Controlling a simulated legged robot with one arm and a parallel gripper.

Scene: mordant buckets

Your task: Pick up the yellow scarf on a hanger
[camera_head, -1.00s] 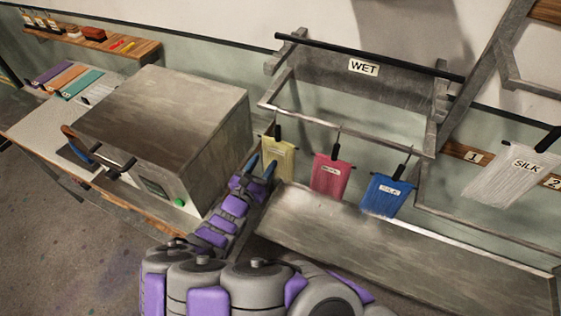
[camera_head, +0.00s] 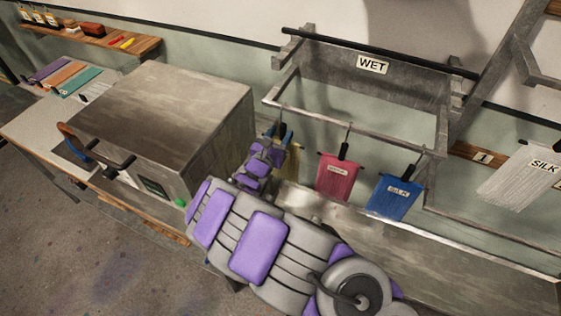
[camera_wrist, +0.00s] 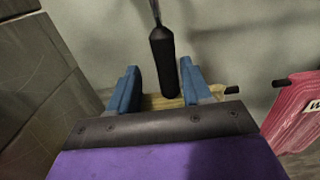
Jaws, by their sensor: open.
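The yellow scarf (camera_head: 291,163) hangs from the lower rail of the WET rack in the head view, mostly hidden behind my arm. In the wrist view a strip of the yellow scarf (camera_wrist: 160,101) shows below its hanger's black grip (camera_wrist: 163,62). My gripper (camera_head: 279,132) is at the top of this hanger. In the wrist view my gripper (camera_wrist: 160,82) is open, with one blue finger on each side of the lower part of the black grip. I cannot tell whether either finger touches it.
A pink scarf (camera_head: 337,178) and a blue scarf (camera_head: 393,196) hang to the right on the same rail (camera_head: 350,130). A large metal box (camera_head: 165,110) stands close on the left. A metal trough (camera_head: 440,245) lies below the scarves.

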